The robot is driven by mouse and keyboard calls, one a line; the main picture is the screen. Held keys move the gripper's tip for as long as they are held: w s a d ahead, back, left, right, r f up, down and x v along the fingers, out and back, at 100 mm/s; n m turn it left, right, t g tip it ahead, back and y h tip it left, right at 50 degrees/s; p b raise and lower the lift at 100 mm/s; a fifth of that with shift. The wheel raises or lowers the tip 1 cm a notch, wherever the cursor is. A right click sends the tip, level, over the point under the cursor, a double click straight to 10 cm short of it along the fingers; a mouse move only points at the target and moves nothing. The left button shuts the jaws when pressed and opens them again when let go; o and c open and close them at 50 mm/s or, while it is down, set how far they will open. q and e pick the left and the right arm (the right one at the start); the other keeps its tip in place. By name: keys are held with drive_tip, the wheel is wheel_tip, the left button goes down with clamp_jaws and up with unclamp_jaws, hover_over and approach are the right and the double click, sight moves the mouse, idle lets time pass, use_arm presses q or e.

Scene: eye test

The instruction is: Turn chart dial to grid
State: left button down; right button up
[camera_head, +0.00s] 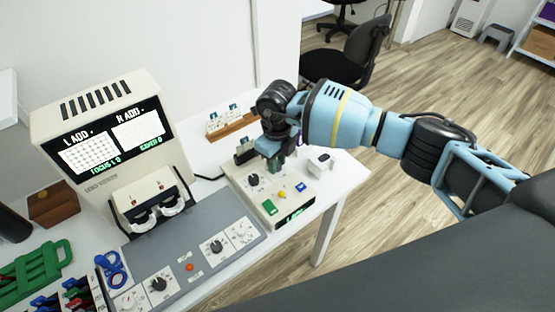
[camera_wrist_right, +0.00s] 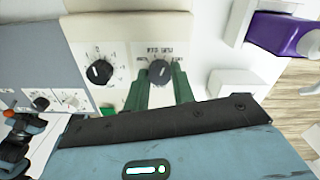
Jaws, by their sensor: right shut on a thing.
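The chart dial (camera_wrist_right: 160,71) is a black round knob on a cream control box (camera_head: 261,208), with small printed labels around it that are too blurred to read surely. In the wrist view the green fingers of my right gripper (camera_wrist_right: 161,84) are shut on this knob from both sides. In the head view my right gripper (camera_head: 275,163) reaches down onto the back right part of the box, and its fingers hide the dial. The knob's exact pointer setting is hard to tell. My left gripper is not in view.
A second black knob (camera_head: 253,180) sits left of the gripped one. Green (camera_head: 270,207), yellow (camera_head: 282,195) and blue (camera_head: 300,187) buttons are in front. A vision tester (camera_head: 100,100) with two lit grid screens stands left, behind a grey dial panel (camera_head: 190,250). A purple item (camera_wrist_right: 275,32) is nearby.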

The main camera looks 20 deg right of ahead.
drive_tip(key=shift+r, duration=0.1)
drive_tip(key=o, duration=1)
drive_tip(key=shift+r, duration=3.9)
